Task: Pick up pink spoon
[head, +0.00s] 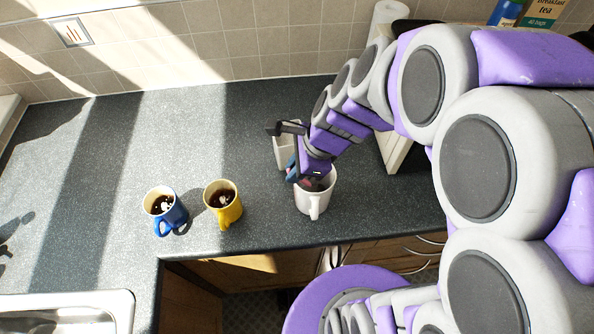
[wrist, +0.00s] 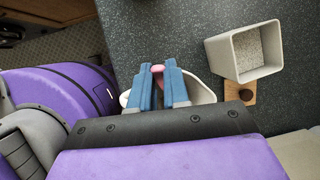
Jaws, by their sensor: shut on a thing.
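The pink spoon (wrist: 157,69) shows as a small rounded pink end between the two blue fingers of my gripper (wrist: 159,76) in the wrist view. The fingers are shut on it. A white mug (wrist: 202,90) lies behind and around the fingers in the wrist view. In the head view my gripper (head: 294,171) is at the white mug (head: 314,203), at its rim. The arm covers part of the mug's opening. The rest of the spoon is hidden by the gripper and mug.
A blue mug (head: 168,211) and a yellow mug (head: 224,207), both with dark liquid, stand left on the counter (head: 120,150). A square pale container (wrist: 269,60) stands near the gripper. A sink (head: 118,303) is at lower left. The counter's left middle is clear.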

